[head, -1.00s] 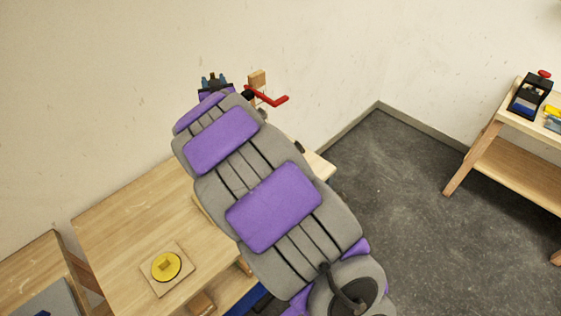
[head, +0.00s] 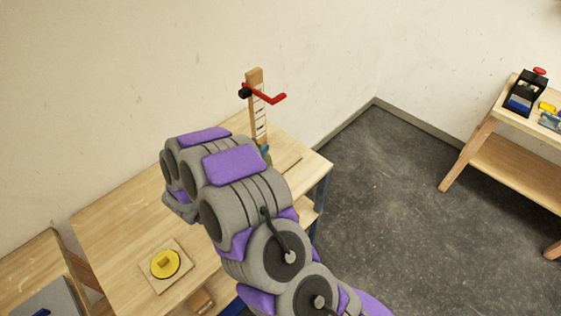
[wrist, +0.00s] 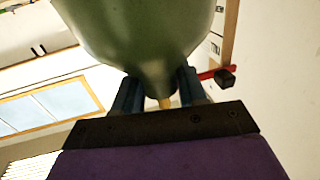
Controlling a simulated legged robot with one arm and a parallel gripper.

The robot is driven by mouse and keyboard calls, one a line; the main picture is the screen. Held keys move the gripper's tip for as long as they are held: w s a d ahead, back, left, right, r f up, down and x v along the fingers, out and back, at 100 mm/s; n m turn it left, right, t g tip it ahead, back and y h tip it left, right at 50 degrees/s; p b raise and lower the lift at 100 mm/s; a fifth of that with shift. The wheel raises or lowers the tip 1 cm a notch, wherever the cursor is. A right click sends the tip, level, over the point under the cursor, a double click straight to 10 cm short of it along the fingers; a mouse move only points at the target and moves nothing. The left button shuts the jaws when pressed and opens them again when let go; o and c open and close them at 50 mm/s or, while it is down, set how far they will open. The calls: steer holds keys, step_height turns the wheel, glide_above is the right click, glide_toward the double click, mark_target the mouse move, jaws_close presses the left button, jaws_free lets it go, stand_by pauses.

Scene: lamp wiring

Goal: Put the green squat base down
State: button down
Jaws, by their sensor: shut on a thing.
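The green squat base (wrist: 145,35) fills the upper middle of the wrist view, large and rounded. My gripper (wrist: 160,92) is shut on it, with blue fingers on both sides of its narrow end. In the head view my arm hides the gripper and nearly all of the base. A small greenish patch shows by the arm at the foot of the wooden post, too small to name. Whether the base touches the table (head: 115,222) cannot be told.
The upright wooden post (head: 257,120) with a red lever (head: 266,95) stands at the table's back. A yellow disc (head: 165,263) lies on a wooden plate at the front left. A second table (head: 510,125) with tools stands at the right.

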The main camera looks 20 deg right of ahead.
steer(key=shift+s+a+f+m+g+h, duration=0.3)
steer(key=shift+s+a+g, duration=0.1)
steer(key=shift+s+a, duration=0.25)
steer(key=w+d+f+b, duration=0.2)
steer(key=w+d+f, duration=0.3)
steer(key=w+d, duration=0.5)
steer(key=shift+d, duration=1.25)
steer(key=c, duration=1.1)
jaws_free()
steer(key=shift+f, duration=0.15)
steer(key=o, duration=0.5)
steer(key=shift+d+f, duration=0.1)
steer(key=shift+d, duration=0.4)
steer(key=shift+c, duration=0.2)
steer(key=shift+a, duration=0.1)
